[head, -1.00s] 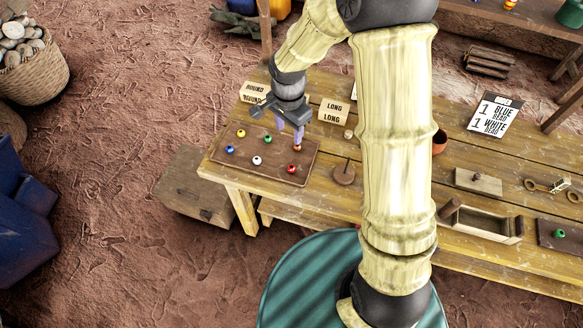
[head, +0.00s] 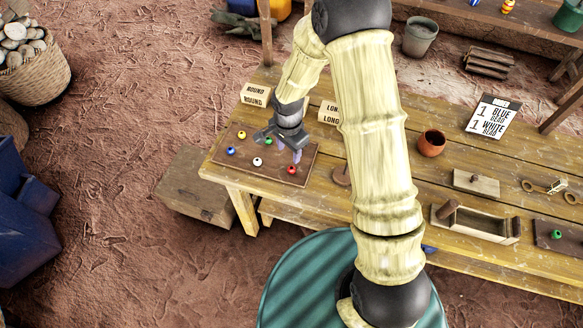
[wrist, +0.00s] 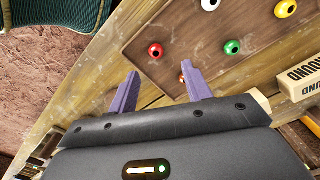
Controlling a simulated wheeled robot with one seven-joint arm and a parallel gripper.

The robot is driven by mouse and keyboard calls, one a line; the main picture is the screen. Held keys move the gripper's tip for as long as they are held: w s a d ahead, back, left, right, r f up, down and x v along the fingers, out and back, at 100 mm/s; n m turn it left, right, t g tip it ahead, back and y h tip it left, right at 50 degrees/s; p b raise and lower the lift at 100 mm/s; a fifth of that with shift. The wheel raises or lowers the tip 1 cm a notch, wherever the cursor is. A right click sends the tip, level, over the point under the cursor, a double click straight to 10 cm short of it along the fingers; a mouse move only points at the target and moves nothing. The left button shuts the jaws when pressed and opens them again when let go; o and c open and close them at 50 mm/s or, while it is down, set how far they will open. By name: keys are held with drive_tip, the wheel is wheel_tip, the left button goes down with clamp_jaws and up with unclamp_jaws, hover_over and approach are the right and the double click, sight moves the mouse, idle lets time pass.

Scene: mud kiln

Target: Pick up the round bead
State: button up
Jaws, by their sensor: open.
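Several small round beads lie on a dark brown board (head: 222,158) at the left end of the table. I see a yellow bead (head: 241,134), a blue bead (head: 231,150), a white bead (head: 257,161), a green bead (head: 268,140) and a red bead (head: 291,169). My gripper (head: 290,155) is open above the board's right part. In the wrist view, my gripper (wrist: 163,75) has nothing between its purple fingers. The red bead (wrist: 155,50) shows beyond the fingertips. An orange bead (wrist: 182,77) is partly hidden by the right finger.
Signs reading ROUND (head: 255,94) and LONG (head: 330,112) stand behind the board. A terracotta cup (head: 432,143), a wooden trough (head: 475,222) and a bead-order card (head: 493,117) are farther right. My arm hides part of the table's middle.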

sight(291, 167)
drive_tip(key=shift+f, duration=1.95)
drive_tip(key=shift+s+d+f+p, duration=0.1)
drive_tip(key=shift+d+f+p, duration=0.05)
drive_tip(key=shift+f+p, duration=0.45)
drive_tip(key=f, duration=0.2)
drive_tip(key=f+p, duration=0.1)
drive_tip(key=f, duration=0.1)
drive_tip(key=shift+d, duration=0.25)
drive_tip(key=shift+s, duration=0.1)
drive_tip(key=c, duration=1)
